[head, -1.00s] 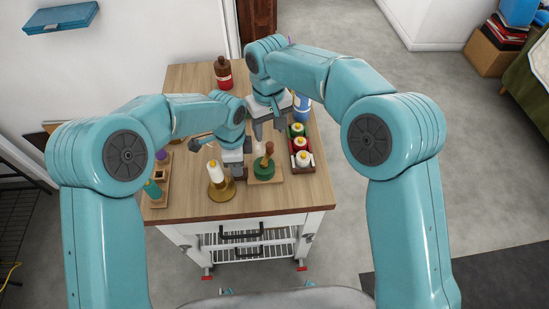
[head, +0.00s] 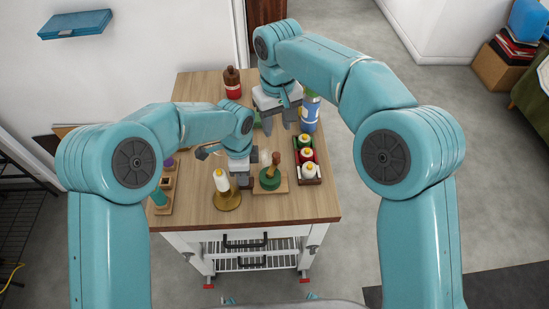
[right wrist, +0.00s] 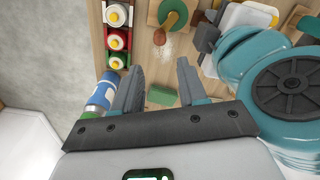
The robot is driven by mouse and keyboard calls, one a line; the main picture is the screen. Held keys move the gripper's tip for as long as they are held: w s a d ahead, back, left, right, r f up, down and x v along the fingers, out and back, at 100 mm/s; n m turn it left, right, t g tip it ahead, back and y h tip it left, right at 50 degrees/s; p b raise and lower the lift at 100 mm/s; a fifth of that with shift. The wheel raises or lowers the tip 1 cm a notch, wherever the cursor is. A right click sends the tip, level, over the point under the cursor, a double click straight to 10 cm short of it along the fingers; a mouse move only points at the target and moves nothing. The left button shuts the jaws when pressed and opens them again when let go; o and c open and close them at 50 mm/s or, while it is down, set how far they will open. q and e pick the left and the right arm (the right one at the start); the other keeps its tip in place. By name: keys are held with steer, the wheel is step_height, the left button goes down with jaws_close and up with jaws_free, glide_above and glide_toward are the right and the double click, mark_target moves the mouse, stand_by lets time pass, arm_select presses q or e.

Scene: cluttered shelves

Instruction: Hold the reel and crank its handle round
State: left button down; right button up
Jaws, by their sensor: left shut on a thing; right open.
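The reel (head: 270,180) is a green round body with a brown wooden handle (head: 276,160), on a light wooden base board on the table. It also shows at the top of the right wrist view (right wrist: 170,20). My left gripper (head: 243,181) is low at the board's left side, shut on what looks like its edge; the arm partly hides the contact. My right gripper (head: 279,124) is open and empty, above the table behind the reel and apart from it. Its fingers (right wrist: 161,72) show with a gap between them in the right wrist view.
A white bottle on a brass dish (head: 222,183) stands close left of my left gripper. A dark tray of capped bottles (head: 307,170) is right of the reel. A blue bottle (head: 310,115) stands beside my right gripper. A green block (right wrist: 162,96) lies below it.

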mark_target(277, 156)
steer(key=shift+s+d+f+n+t+y, duration=0.1)
steer(key=shift+f+n+t+y, duration=0.3)
steer(key=shift+f, duration=1.55)
steer(key=shift+s+f+n+t+y, duration=0.1)
steer(key=shift+f+n+t+y, duration=0.3)
steer(key=shift+f, duration=1.6)
steer(key=shift+d+f+n+t+y, duration=0.15)
steer(key=shift+f+t, duration=0.45)
steer(key=shift+f, duration=1.35)
steer(key=shift+a, duration=0.1)
steer(key=m+h, duration=0.1)
steer(key=m, duration=0.2)
steer(key=shift+a, duration=0.1)
jaws_close()
